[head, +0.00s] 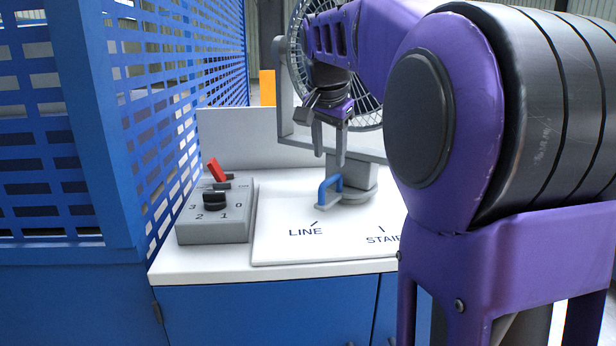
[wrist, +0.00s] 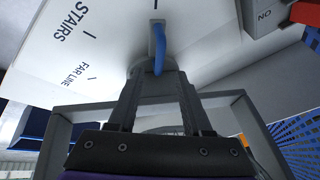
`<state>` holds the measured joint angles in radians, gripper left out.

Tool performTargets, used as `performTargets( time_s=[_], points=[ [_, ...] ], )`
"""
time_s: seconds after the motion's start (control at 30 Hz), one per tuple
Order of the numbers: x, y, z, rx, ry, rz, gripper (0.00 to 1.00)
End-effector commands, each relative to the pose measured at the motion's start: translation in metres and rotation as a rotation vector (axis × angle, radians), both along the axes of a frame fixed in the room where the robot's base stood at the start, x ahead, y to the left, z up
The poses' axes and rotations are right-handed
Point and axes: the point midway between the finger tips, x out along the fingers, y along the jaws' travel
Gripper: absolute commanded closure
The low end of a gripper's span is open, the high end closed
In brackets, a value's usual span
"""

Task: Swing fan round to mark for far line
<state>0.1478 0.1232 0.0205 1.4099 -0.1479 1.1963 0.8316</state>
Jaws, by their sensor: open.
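The fan (head: 297,62), with a round grey cage in a grey frame, stands on a swivel base (head: 362,184), partly hidden by my arm. A blue handle (head: 321,190) on a grey arm sticks out from the base, towards the LINE mark (head: 305,231). The handle also shows in the wrist view (wrist: 159,55). The FAR LINE mark (wrist: 81,75) shows there to the left, below STAIRS (wrist: 72,22); my arm hides FAR LINE in the head view. My gripper (head: 329,160) is open, fingers pointing down just above the handle. Contact cannot be told.
A grey control box (head: 213,232) with a black knob and red lever stands left on the white counter (head: 180,266). A blue perforated guard (head: 160,120) rises at the left. The marked plate (head: 275,250) is clear in front of the handle.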

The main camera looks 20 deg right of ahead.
Motion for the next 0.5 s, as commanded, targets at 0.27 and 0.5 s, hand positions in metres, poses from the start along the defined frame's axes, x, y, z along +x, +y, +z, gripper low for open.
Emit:
performTargets(
  time_s=[0.27,0.5],
  points=[
    [0.019,-0.01,-0.046,0.0,0.002,-0.001,0.5],
    [0.025,-0.012,-0.059,-0.001,0.0,0.001,0.5]
  ],
)
